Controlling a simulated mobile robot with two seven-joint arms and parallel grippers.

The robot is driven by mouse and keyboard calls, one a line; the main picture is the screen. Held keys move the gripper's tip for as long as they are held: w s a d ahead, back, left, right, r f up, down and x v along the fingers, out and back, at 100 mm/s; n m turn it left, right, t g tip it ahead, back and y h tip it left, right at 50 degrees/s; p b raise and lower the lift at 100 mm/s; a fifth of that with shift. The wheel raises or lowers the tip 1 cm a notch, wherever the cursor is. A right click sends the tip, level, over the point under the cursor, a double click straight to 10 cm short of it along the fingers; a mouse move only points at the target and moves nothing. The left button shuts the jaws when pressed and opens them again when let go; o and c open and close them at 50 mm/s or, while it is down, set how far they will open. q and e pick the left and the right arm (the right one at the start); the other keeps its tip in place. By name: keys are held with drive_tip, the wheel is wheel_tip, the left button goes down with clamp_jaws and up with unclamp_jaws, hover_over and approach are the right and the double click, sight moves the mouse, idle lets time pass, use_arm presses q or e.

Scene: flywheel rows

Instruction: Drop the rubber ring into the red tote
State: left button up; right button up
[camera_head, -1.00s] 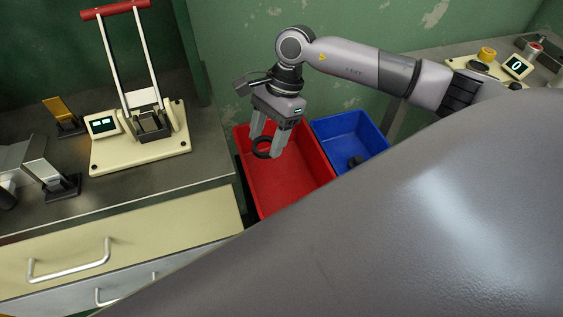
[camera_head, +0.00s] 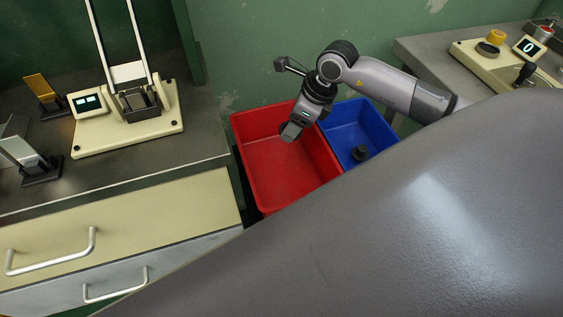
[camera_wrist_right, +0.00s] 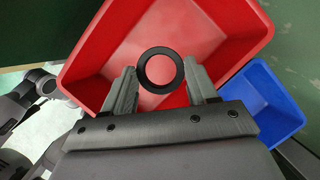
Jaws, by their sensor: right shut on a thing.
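The red tote (camera_head: 272,178) stands beside the grey bench, and its visible floor is bare. It also fills much of the right wrist view (camera_wrist_right: 222,28). The rubber ring (camera_wrist_right: 142,69) is black and round; it sits between the two fingertips of my right gripper (camera_wrist_right: 161,84). My right gripper is shut on the ring and holds it over the red tote. In the head view my right gripper (camera_head: 292,132) points down over the tote, and the ring is hidden there. My left gripper is not in view.
A blue tote (camera_head: 345,127) adjoins the red one on the right, with a dark part (camera_head: 361,153) inside. The left bench (camera_head: 197,160) carries a cream press fixture (camera_head: 90,143). Another bench (camera_head: 420,55) stands at the upper right.

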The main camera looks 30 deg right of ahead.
wheel_tip(320, 180, down, 4)
drive_tip(key=shift+b, duration=1.1)
drive_tip(key=o, duration=1.2)
drive_tip(key=v, duration=0.7)
drive_tip(key=shift+p, duration=0.3)
drive_tip(key=shift+s+a, duration=0.1)
drive_tip(key=shift+s, duration=0.1)
